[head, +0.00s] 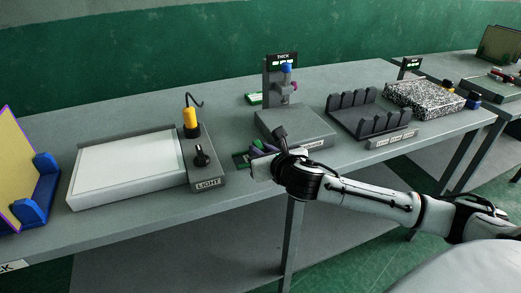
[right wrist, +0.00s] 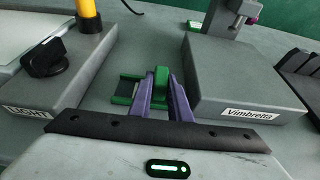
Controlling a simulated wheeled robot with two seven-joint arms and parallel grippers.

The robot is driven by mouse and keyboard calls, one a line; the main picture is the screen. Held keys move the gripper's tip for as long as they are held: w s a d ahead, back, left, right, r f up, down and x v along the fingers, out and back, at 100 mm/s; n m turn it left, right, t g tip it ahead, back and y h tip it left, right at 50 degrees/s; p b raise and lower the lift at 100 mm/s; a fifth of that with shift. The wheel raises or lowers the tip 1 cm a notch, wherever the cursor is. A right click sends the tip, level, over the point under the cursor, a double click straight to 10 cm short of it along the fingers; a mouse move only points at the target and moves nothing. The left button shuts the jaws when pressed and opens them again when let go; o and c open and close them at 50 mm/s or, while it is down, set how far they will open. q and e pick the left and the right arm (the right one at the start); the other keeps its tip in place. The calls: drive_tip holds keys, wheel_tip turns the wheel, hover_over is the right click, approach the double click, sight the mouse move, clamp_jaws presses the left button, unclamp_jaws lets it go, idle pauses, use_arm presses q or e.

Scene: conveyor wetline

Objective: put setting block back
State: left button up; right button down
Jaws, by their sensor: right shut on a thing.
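My right gripper (head: 262,148) reaches over the front of the bench, between the light box and the thickness gauge. In the right wrist view its two purple fingers (right wrist: 160,98) are shut on a small green block (right wrist: 161,80), which I take as the setting block. A green holder with a dark recess (right wrist: 126,89) lies on the bench just left of and behind the fingers; its edge also shows in the head view (head: 240,159). I cannot tell whether the block touches it. The fingers hide part of the holder. My left gripper is not in view.
The light box (head: 205,165) with its black knob stands left of the gripper. The grey gauge base labelled Vimbretta (right wrist: 245,85) stands close on the right. A dark slotted rack (head: 365,117) and a speckled block (head: 425,98) are farther right.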

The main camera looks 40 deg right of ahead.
drive_tip(key=c, duration=1.6)
unclamp_jaws()
drive_tip(key=shift+f, duration=0.1)
drive_tip(key=shift+c, duration=0.2)
drive_tip(key=shift+r, duration=0.25)
drive_tip(key=v, duration=1.2)
